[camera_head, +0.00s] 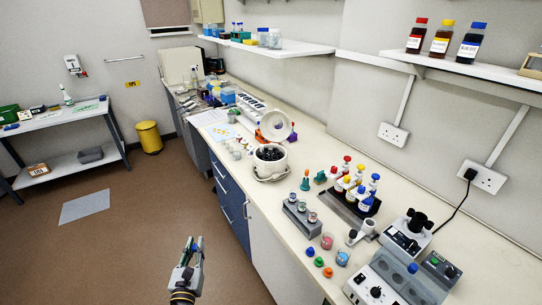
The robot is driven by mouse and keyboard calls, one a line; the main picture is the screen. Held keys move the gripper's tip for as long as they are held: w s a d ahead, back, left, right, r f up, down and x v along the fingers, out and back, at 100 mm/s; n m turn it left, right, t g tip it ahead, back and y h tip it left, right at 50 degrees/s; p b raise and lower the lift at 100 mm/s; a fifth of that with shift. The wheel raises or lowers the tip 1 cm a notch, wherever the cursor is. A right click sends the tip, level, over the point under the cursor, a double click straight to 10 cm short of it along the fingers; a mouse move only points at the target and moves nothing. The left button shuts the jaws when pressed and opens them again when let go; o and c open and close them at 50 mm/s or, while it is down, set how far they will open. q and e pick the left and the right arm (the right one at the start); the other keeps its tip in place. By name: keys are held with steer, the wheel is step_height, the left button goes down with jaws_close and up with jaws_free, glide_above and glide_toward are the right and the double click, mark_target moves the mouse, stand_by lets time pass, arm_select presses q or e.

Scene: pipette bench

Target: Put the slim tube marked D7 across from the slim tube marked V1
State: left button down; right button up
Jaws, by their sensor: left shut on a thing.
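My left gripper (194,244) is over the floor in front of the bench, pointing away from me. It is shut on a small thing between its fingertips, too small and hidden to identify. A round white centrifuge (271,172) stands on the bench with its lid (275,126) raised and a dark rotor (270,154) showing inside. My gripper is well apart from it, nearer and to the left. No D7 or V1 marking is legible, and I cannot tell which rotor places hold tubes. My right gripper is not in view.
A grey rack (302,218) with several small pots stands right of the centrifuge. Behind it is a dark rack (352,205) of bottles with red, yellow and blue caps. The floor around my gripper is clear.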

arm_select(q)
steer(key=shift+f, duration=0.15)
stand_by(0.3)
steer(key=shift+f+b, duration=1.45)
steer(key=shift+b, duration=0.2)
steer(key=shift+f+b, duration=0.45)
steer(key=shift+b, duration=0.05)
